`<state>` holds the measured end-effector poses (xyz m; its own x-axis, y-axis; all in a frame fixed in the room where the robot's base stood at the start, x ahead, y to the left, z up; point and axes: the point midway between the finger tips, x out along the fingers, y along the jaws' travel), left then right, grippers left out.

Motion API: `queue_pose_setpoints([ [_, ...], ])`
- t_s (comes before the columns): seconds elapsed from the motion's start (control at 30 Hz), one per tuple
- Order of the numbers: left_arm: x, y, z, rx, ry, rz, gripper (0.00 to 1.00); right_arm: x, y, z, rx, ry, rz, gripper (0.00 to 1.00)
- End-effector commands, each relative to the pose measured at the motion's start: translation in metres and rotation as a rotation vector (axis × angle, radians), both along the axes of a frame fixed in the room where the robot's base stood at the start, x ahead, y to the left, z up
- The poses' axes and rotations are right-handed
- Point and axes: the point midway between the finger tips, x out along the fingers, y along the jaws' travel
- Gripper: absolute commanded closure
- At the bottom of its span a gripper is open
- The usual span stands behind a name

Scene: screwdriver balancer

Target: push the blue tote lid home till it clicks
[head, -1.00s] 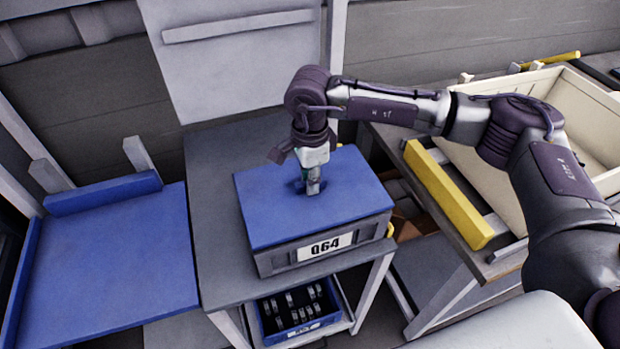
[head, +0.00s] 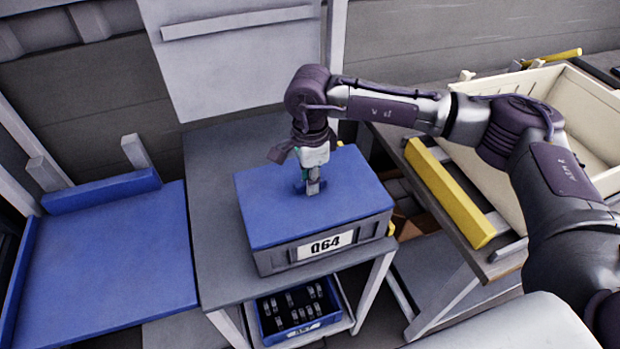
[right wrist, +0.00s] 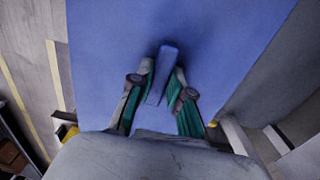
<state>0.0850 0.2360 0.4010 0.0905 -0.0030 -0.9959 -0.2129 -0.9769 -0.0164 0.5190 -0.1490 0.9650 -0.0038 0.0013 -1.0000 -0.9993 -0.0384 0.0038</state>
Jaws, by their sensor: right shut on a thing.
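The blue lid (head: 275,222) lies flat over the grey tote (head: 282,259) labelled Q64, on the grey bench. I cannot tell whether it is fully seated along every edge. My right gripper (head: 313,188) points straight down at the middle of the lid. In the right wrist view its fingers (right wrist: 162,88) are shut on a small blue upright grip (right wrist: 167,62) on the lid, which also fills much of that view (right wrist: 235,45). The far rim of the tote is hidden under the lid. My left gripper is not in view.
A blue bin (head: 265,323) with several dark parts sits on the shelf below. A blue-topped surface (head: 105,260) stands at left. At right are a yellow bar (head: 449,192) and a large cream crate (head: 590,115) on another bench. The grey bench (head: 212,210) is clear left of the tote.

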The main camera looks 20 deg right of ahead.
Motion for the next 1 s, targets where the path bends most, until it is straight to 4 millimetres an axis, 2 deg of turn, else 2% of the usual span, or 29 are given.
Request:
queue_pose_setpoints([
  [1.0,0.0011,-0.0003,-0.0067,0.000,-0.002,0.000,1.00,-0.0006,0.0000,-0.0079,0.000,0.002,0.000,1.00],
])
